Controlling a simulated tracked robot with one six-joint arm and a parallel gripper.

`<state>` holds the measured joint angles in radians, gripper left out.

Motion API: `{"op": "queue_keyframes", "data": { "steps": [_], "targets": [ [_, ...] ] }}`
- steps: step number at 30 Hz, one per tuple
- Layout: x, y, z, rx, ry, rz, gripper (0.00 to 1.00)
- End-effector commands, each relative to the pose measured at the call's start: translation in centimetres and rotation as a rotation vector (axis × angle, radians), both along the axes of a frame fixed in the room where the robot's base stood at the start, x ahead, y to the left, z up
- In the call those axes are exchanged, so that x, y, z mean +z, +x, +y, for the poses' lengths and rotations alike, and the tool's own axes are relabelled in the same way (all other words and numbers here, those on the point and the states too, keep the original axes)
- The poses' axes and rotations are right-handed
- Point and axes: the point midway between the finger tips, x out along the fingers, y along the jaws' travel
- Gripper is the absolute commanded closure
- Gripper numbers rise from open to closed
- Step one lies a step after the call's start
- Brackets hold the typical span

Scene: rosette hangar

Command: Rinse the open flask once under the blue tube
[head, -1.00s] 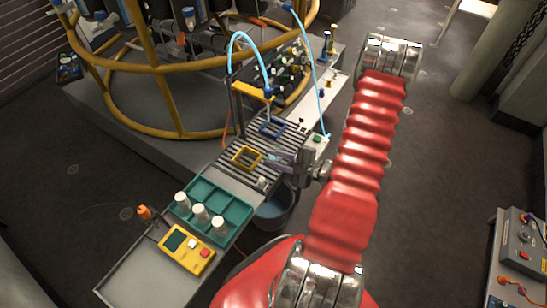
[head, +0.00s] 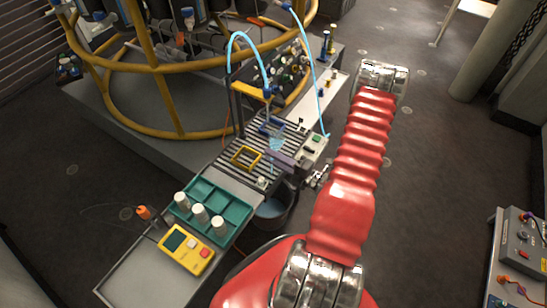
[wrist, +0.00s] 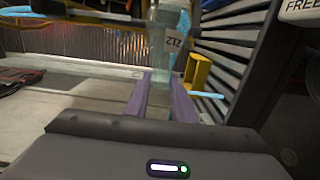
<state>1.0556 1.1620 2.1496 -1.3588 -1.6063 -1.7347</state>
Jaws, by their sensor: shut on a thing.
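My gripper (head: 279,155) has purple fingers, which also show in the wrist view (wrist: 160,98). It is shut on a clear flask (head: 276,143), which it holds over the slatted drain rack (head: 256,176). In the wrist view the flask (wrist: 168,50) looks roughly upright and carries a white label; its top is cut off by the frame edge. The blue tube (head: 238,36) arches over a yellow bar, and its end (head: 268,91) hangs above the flask in the head view. I cannot tell whether the two line up exactly, or whether water is flowing.
A teal tray (head: 235,212) holds several white-topped containers, beside a yellow meter (head: 187,251). A dark bucket (head: 273,212) stands below the rack. Bottles crowd behind the tube.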

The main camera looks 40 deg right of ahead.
Motion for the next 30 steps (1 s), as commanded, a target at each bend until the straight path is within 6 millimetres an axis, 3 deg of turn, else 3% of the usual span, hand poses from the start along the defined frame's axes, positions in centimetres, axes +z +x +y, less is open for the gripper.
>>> {"op": "queue_keyframes", "data": {
  "steps": [21,30],
  "targets": [
    [0.14,-0.02,-0.03,0.000,-0.438,-0.365,1.00],
    [0.23,-0.04,-0.04,-0.001,-0.487,-0.404,1.00]
  ]
}}
